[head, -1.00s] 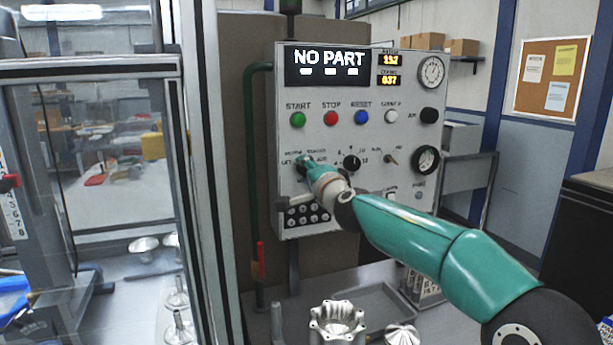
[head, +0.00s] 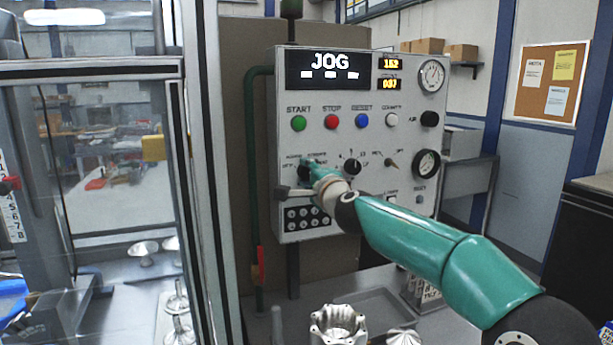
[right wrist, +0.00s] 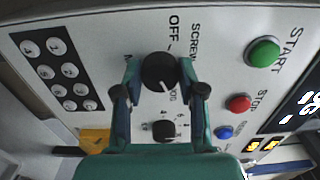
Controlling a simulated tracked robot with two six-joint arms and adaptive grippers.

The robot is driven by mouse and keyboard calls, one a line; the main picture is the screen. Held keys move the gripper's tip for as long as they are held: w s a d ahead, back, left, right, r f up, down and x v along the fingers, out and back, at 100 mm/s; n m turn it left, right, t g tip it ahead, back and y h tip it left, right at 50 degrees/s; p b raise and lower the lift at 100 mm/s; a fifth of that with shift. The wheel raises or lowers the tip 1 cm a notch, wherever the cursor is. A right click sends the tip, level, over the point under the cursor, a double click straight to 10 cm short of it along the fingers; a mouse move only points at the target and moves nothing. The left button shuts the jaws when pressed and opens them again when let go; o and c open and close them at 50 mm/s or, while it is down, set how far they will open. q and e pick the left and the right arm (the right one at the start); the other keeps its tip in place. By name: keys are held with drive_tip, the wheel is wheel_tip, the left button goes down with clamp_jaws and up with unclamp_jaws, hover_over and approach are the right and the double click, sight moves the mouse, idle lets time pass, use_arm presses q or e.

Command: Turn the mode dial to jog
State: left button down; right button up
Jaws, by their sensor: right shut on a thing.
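The black mode dial (right wrist: 158,72) is on the grey control panel (head: 352,215), with lettering including OFF around it. In the right wrist view its white pointer mark aims toward a label ending in "OG", partly hidden by a finger. My right gripper (right wrist: 161,78) has one finger on each side of the dial and is shut on it. In the head view the dial is mostly hidden by my right gripper (head: 309,168). The panel's display (head: 328,68) reads JOG. My left gripper is not in view.
A second black knob (head: 352,165) sits close right of the dial. Green (head: 298,123), red (head: 331,121) and blue (head: 362,120) buttons are above, and a black keypad (head: 307,218) is below. A metal housing (head: 336,325) stands in front of the panel.

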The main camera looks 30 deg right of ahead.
drive_tip(key=o, duration=0.8)
drive_tip(key=shift+f, duration=0.35)
drive_tip(key=o, duration=0.3)
drive_tip(key=shift+d+r, duration=0.1)
drive_tip(key=shift+r, duration=0.05)
drive_tip(key=shift+o, duration=0.2)
drive_tip(key=shift+s+r, duration=0.1)
drive_tip(key=shift+s, duration=0.05)
drive_tip(key=v, duration=1.1)
drive_tip(key=shift+s, duration=0.35)
